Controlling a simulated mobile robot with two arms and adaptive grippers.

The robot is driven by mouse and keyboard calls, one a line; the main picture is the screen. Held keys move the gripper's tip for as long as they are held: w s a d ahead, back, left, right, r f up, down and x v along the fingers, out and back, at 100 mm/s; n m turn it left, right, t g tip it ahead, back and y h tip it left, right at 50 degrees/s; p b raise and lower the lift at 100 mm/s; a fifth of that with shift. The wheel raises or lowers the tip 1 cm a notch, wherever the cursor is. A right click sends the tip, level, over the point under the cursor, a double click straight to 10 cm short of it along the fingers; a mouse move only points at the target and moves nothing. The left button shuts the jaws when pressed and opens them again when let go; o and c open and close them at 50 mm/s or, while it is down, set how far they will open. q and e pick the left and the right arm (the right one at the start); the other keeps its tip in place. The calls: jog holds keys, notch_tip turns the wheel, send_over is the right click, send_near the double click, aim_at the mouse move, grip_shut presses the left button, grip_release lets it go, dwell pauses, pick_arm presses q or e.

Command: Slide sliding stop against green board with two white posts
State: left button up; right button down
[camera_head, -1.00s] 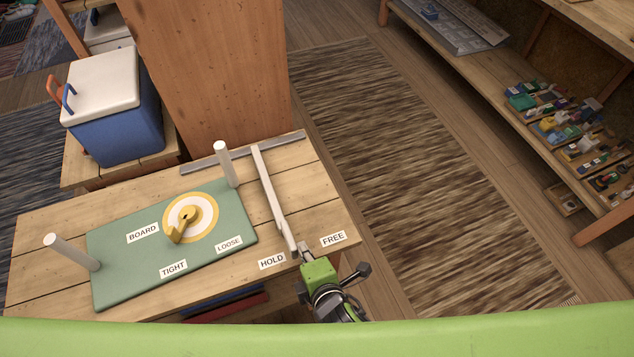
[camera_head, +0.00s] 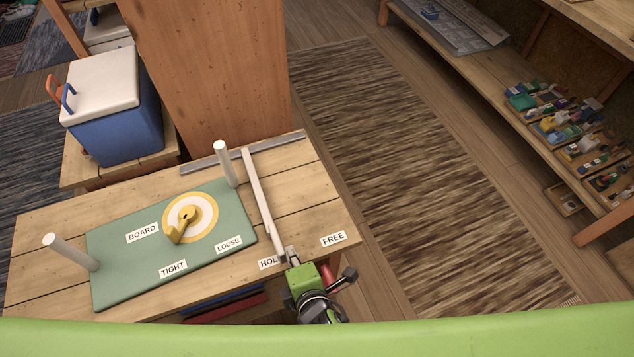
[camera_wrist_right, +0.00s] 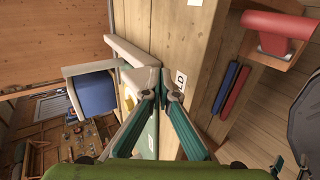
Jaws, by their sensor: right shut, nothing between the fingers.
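The green board (camera_head: 125,262) lies on the wooden table, with a white post (camera_head: 70,252) at its left end and another white post (camera_head: 225,165) at its far right corner. A yellow knob (camera_head: 184,222) sits on a white disc with a yellow ring on the board. The sliding stop (camera_head: 262,200) is a long pale bar just right of the board, with a narrow gap between them near the front. My right gripper (camera_head: 291,253) is shut and empty at the bar's near end, over the HOLD label. It also shows in the right wrist view (camera_wrist_right: 162,92). My left gripper is not in view.
A metal rail (camera_head: 280,143) runs along the table's back edge. Labels TIGHT, LOOSE and FREE (camera_head: 333,239) mark the table and board. A blue cooler (camera_head: 120,120) stands behind on the left.

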jog(key=shift+s+a, duration=0.2)
jog(key=shift+a, duration=0.3)
jog(key=shift+s+a, duration=0.15)
jog(key=shift+a, duration=0.55)
jog(key=shift+s+a, duration=0.1)
jog(key=shift+w+d+p, duration=0.25)
jog(key=shift+d+p, duration=0.2)
jog(key=shift+d, duration=0.35)
jog(key=shift+w+d, duration=0.2)
jog(key=shift+d, duration=0.25)
notch_tip(320, 180, up, 9)
jog(key=p, duration=1)
